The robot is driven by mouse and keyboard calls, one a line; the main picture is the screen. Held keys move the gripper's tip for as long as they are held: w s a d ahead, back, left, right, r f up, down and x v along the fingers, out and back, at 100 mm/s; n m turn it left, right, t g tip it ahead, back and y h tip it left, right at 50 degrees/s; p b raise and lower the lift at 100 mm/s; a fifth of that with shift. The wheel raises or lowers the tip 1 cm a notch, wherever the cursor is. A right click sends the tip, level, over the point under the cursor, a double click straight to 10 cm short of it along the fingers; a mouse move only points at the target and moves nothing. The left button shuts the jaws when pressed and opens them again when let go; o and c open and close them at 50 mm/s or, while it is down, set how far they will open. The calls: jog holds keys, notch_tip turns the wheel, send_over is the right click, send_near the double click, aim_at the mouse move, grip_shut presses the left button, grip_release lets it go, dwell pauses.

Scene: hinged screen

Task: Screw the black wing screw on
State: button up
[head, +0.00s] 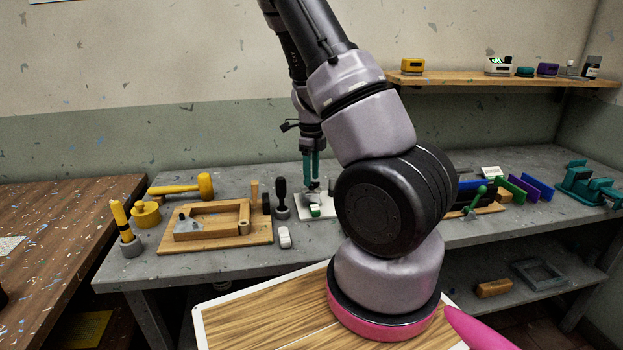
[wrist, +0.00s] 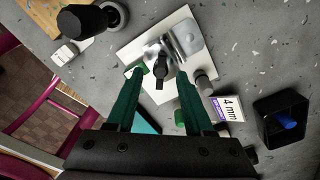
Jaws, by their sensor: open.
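The black wing screw (wrist: 160,71) shows in the wrist view, upright at the near edge of a shiny metal piece (wrist: 186,38) on a white plate (wrist: 134,50). I cannot tell how far it is engaged in a thread. My gripper (wrist: 160,78) is open, its two green fingers on either side of the screw with visible gaps. It holds nothing. In the head view my gripper (head: 312,178) points down over the white plate (head: 303,212); the screw is too small there to make out clearly.
A black-handled tool stands in a grey holder (head: 281,210) left of the plate. A white block (head: 285,237) lies in front. In the wrist view a grey cylinder (wrist: 203,84), a "4 mm" card (wrist: 228,108) and a black box (wrist: 282,118) lie right. A wooden tray (head: 215,240) is further left.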

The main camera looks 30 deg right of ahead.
notch_tip(320, 180, up, 2)
jog(key=shift+c, duration=1)
jog(key=shift+w+r+m, duration=0.1)
jog(key=shift+r+m, duration=1)
jog(key=shift+r, duration=0.5)
notch_tip(320, 180, down, 6)
jog(key=shift+f, duration=0.45)
jog(key=shift+c, duration=0.9)
grip_shut()
jog(key=m, duration=0.8)
jog(key=shift+o, duration=0.8)
grip_release()
jog(key=shift+r+m, duration=0.1)
jog(key=shift+m, duration=0.6)
jog(key=shift+o, duration=1.1)
